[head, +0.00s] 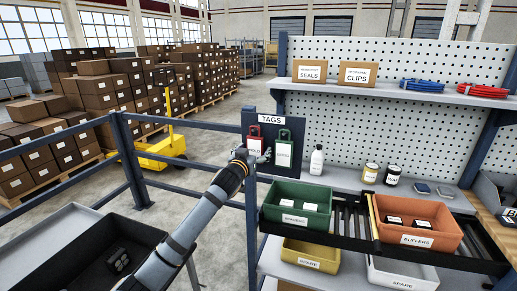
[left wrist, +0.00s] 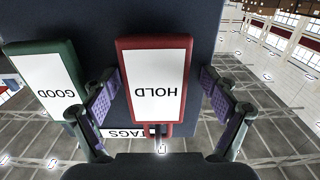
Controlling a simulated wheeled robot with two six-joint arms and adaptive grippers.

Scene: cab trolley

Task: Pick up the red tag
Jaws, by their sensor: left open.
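The red tag (head: 254,140), marked HOLD, hangs on the dark TAGS board (head: 270,119) beside the green tag (head: 284,150). My left gripper (head: 256,157) is at the board, in front of the lower part of the red tag in the head view. In the left wrist view, the red tag (left wrist: 157,84) appears upside down between the two open fingers of my left gripper (left wrist: 160,90), with gaps on both sides. The left-hand finger overlaps the edge of the green tag (left wrist: 50,85), marked GOOD. My right gripper is not in view.
A blue railing (head: 180,122) runs left of the board. Right of it, a green bin (head: 296,206) and an orange bin (head: 417,221) sit on rollers. A white bottle (head: 317,160) stands on the bench behind them. A dark tray (head: 90,255) is at lower left.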

